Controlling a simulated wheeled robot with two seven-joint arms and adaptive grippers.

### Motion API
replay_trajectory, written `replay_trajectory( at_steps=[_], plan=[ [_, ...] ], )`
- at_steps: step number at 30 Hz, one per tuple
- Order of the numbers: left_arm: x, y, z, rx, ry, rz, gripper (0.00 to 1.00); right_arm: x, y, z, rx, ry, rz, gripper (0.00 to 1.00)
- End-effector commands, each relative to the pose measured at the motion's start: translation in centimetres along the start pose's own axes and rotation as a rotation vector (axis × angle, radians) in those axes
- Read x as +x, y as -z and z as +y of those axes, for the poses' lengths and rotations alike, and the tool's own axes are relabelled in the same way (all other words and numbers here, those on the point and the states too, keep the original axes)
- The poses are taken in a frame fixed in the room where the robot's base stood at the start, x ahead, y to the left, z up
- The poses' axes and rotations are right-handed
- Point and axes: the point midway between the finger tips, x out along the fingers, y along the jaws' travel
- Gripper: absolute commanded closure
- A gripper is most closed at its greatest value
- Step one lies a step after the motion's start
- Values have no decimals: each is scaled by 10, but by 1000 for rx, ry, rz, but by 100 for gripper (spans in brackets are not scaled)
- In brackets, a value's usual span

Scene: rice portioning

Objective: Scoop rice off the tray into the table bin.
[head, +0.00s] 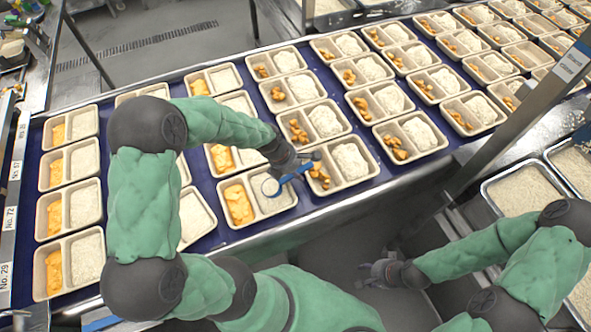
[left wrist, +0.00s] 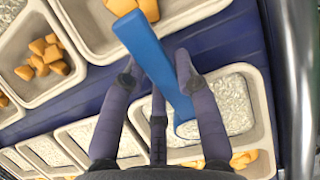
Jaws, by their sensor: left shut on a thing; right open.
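My left gripper (head: 303,160) is shut on a blue scoop (head: 289,177), also seen in the left wrist view (left wrist: 148,55). The scoop's bowl end reaches down over the rice half of a beige two-part tray (head: 262,216), whose other half holds yellow food. White rice (head: 275,203) shows around the bowl; whether the bowl touches the rice, I cannot tell. My right gripper (head: 372,275) is open and empty, low in front of the conveyor. Steel bins with rice (head: 487,192) stand at the right; I cannot tell which one is the table bin.
Rows of similar trays (head: 322,186) with rice and orange or yellow food fill the blue conveyor (head: 215,236). A steel post (head: 520,110) rises at the right between the conveyor and the bins. The floor in front of the conveyor is open.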

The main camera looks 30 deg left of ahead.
Motion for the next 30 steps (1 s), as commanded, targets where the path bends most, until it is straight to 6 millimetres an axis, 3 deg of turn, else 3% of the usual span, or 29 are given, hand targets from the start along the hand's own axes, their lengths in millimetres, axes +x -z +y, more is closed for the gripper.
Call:
replay_trajectory(
  at_steps=[15,24,30],
  plan=[
    [-26,-10,0,1,1,39,100,-44,-2,-16,0,0,0,56],
    [-30,-12,0,0,0,47,100,-50,-2,-18,0,0,0,56],
    [-47,-19,0,0,-1,46,100,-65,-2,-23,0,0,0,56]
  ],
)
